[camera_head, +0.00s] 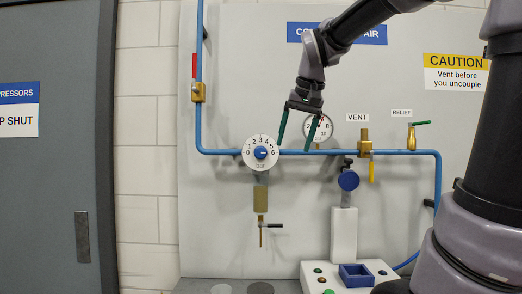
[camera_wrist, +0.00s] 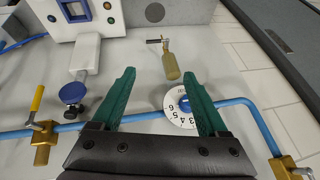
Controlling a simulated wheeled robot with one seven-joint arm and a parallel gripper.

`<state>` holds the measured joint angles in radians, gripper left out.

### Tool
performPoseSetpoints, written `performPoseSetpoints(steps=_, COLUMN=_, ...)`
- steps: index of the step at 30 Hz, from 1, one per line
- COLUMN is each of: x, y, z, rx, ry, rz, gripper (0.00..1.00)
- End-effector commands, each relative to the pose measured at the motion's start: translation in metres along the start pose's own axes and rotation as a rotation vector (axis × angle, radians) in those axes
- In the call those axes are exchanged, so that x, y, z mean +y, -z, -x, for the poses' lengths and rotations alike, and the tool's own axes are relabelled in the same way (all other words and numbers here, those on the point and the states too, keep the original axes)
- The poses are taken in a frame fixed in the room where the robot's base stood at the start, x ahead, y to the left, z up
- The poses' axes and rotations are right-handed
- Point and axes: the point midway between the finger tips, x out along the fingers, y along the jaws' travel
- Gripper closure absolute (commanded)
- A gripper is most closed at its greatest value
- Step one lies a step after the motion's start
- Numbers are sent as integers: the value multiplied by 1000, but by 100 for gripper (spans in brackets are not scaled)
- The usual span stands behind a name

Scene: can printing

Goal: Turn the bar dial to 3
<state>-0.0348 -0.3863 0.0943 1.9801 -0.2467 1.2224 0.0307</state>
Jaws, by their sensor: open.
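The bar dial (camera_head: 252,165) is a round white plate with numbers 0 to 6 around a blue knob (camera_head: 260,152), mounted on the blue pipe. I cannot clearly read which number the knob points to. In the wrist view the dial (camera_wrist: 176,118) lies by the right finger, which hides part of the plate and knob. My gripper (camera_head: 293,149) has two green fingers spread apart with nothing between them. In the head view it is right of the dial, in front of the pipe and gauge. In the wrist view its fingers (camera_wrist: 160,75) point up the picture.
A pressure gauge (camera_head: 319,124) is behind my gripper, partly covered. A brass vent valve with a yellow handle (camera_head: 371,172) and a green-handled relief valve (camera_head: 412,136) are to the right. A brass fitting (camera_head: 260,199) hangs below the dial. A blue round part (camera_head: 348,180) stands lower right.

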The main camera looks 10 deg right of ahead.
Motion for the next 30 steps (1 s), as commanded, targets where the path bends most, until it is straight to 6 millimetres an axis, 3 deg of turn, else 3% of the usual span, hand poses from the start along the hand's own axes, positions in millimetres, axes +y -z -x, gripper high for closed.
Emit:
performPoseSetpoints(steps=1, x=-17, y=25, z=0, rx=-14, ry=-12, rz=13, gripper=23)
performPoseSetpoints(steps=3, x=-37, y=52, z=2, rx=-30, ry=-29, rz=24, gripper=23)
performPoseSetpoints(steps=6, x=-61, y=85, z=0, rx=-48, ry=-47, rz=31, gripper=23)
performPoseSetpoints(steps=10, x=-82, y=112, z=-2, rx=-61, ry=-61, rz=29, gripper=23)
performPoseSetpoints(steps=14, x=-90, y=124, z=-4, rx=-65, ry=-66, rz=25, gripper=23)
performPoseSetpoints(steps=19, x=-90, y=124, z=-18, rx=-69, ry=-68, rz=24, gripper=23)
performPoseSetpoints(steps=30, x=-85, y=120, z=-85, rx=-68, ry=-68, rz=24, gripper=23)
